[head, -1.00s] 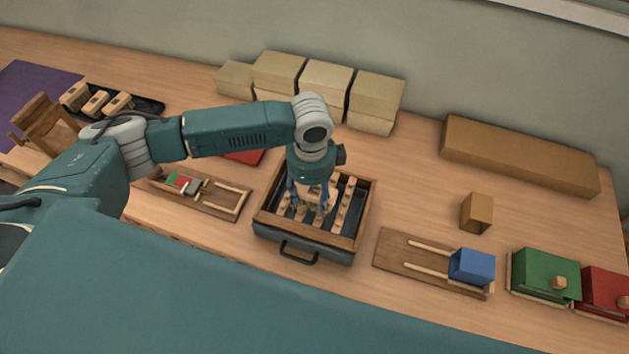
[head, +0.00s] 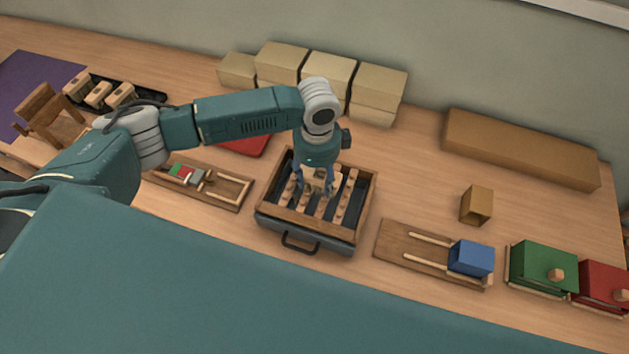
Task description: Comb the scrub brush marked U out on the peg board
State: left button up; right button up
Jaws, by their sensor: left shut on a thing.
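My left gripper (head: 316,188) is over the dark, wood-framed peg board (head: 300,226) at the middle of the table. It is shut on a pale wooden block, which I take for the scrub brush (head: 313,175). The fingers hide much of the brush, and no letter can be read on it. Pale strips with small pegs run across the inside of the board. I cannot tell whether the bristles touch the pegs. My right gripper is not in view.
A black tray (head: 150,97) with pale blocks stands at the left, beside a wooden stand (head: 48,122). Cardboard boxes (head: 328,82) line the back. A board with a blue block (head: 471,258) and green (head: 542,268) and red boxes (head: 604,287) stand at the right.

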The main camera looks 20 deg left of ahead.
pick_arm(q)
jog(key=shift+w+f+b, duration=0.1)
jog(key=shift+w+b, duration=0.3)
jog(key=shift+w, duration=1.15)
jog(key=shift+s+r+p, duration=0.15)
jog(key=shift+r+p, duration=0.1)
jog(key=shift+p, duration=0.65)
jog(key=shift+s+a+p, duration=0.1)
jog(key=shift+s+p, duration=0.95)
jog(key=shift+s, duration=0.2)
jog(key=shift+s+f, duration=0.15)
jog(key=shift+s, duration=0.5)
jog(key=shift+w+b, duration=0.4)
jog(key=shift+w, duration=0.2)
jog(key=shift+w+p, duration=0.55)
jog(key=shift+w, duration=0.3)
jog(key=shift+s, duration=0.35)
jog(key=shift+s+f, duration=0.15)
jog(key=shift+s, duration=2.55)
jog(key=shift+w+r+b, duration=0.2)
jog(key=shift+w+b, duration=0.3)
jog(key=shift+w, duration=1.75)
